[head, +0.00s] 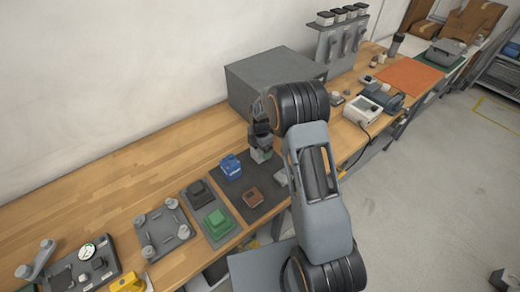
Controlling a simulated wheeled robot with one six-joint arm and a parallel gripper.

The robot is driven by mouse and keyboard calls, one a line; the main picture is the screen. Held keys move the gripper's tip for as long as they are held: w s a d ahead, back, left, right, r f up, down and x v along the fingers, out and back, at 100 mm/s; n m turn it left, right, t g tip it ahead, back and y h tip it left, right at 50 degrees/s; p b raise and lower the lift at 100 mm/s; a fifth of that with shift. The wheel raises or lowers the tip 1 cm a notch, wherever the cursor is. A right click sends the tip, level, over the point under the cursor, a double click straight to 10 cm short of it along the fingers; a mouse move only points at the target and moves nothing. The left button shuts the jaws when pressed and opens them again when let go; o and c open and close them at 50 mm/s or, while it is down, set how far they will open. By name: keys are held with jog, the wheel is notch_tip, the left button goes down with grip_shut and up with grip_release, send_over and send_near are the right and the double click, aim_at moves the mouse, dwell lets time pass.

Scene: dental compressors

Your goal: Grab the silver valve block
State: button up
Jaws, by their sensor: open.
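My gripper (260,153) points down over the back right of a dark mat (230,187) on the wooden bench. It is open. Small pale grey and greenish surfaces show at its tips, and I cannot tell finger from object there. A silver-grey block (281,177), likely the silver valve block, lies at the mat's right edge, just right of and nearer than my gripper. My arm hides part of it. A blue block (231,167) and a red-brown block (252,197) also sit on the mat.
A large grey box (262,75) stands close behind my gripper. Grey trays with a black and a green block (217,222) lie left of the mat. A white device (362,111) and an orange mat (410,76) are farther right. Bare bench lies behind the trays.

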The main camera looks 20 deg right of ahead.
jog(key=c, duration=1.1)
jog(key=shift+r, duration=0.1)
